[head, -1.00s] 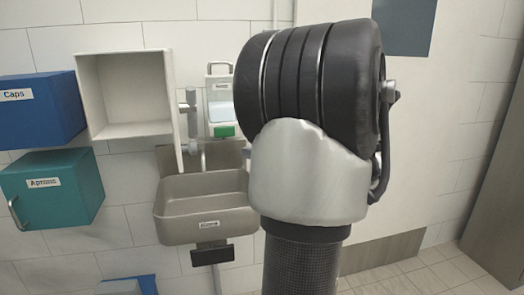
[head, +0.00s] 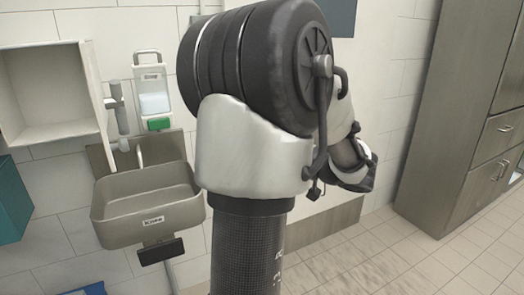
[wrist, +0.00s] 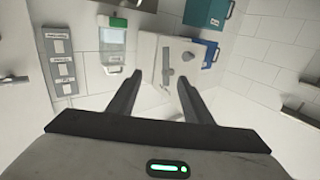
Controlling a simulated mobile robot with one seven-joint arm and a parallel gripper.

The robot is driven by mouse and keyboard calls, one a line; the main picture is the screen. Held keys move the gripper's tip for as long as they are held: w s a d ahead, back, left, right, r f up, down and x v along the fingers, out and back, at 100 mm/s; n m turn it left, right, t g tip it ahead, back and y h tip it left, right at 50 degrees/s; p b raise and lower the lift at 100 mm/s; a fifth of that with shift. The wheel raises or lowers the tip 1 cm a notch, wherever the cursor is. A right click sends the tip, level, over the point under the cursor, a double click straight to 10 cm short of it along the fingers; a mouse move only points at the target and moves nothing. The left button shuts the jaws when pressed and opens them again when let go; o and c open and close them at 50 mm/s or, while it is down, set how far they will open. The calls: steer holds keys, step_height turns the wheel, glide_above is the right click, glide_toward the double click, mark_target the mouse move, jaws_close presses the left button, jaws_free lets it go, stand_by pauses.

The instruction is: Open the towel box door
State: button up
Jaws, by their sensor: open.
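A white open-fronted box (head: 45,92) hangs on the wall at the left of the head view. A thin white panel (head: 95,88) stands out from its right edge, like a door swung open. I see no readable label on it, so I cannot confirm that it is the towel box. The wrist view looks upside down and shows a white box shape (wrist: 148,48) beyond the fingers. My gripper (wrist: 160,82) is open, with nothing visible between its fingers. In the head view my arm hides much of the middle, and the fingers are not clear.
A grey-beige sink (head: 150,208) and a dispenser with a green base (head: 155,100) are right of the white box. A teal box (head: 12,205) is at the left edge. Tall cabinets (head: 450,110) stand at the right. Tiled floor (head: 370,255) is clear before them.

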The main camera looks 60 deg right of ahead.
steer(key=s, duration=0.4)
steer(key=s+d, duration=0.1)
steer(key=s, duration=0.1)
